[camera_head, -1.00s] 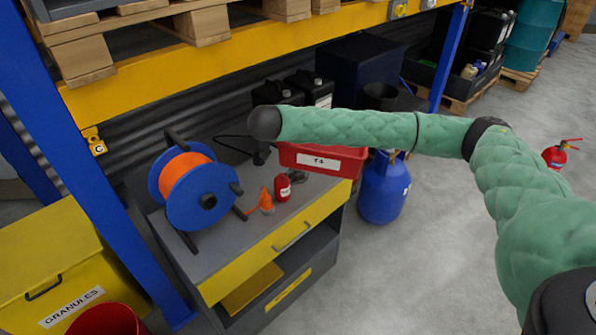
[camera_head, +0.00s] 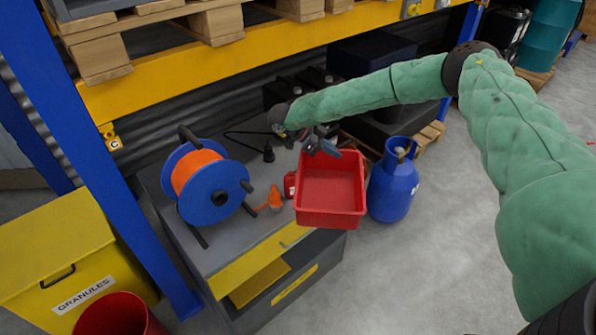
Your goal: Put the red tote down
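The red tote (camera_head: 331,219) is an open, empty bin over the right front corner of the grey cabinet top (camera_head: 233,257). Its inside faces me, and its front part overhangs the cabinet's edge in the picture. My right gripper (camera_head: 324,147) is at the tote's far rim and appears shut on it; the fingertips are small and partly hidden. I cannot tell whether the tote's underside touches the cabinet. My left gripper is out of view.
A blue and orange cable reel (camera_head: 214,192), an orange nozzle-like item (camera_head: 275,199) and a small red item (camera_head: 290,184) stand left of the tote. A blue gas cylinder (camera_head: 391,188) stands at its right. A blue rack post (camera_head: 120,190) rises at left.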

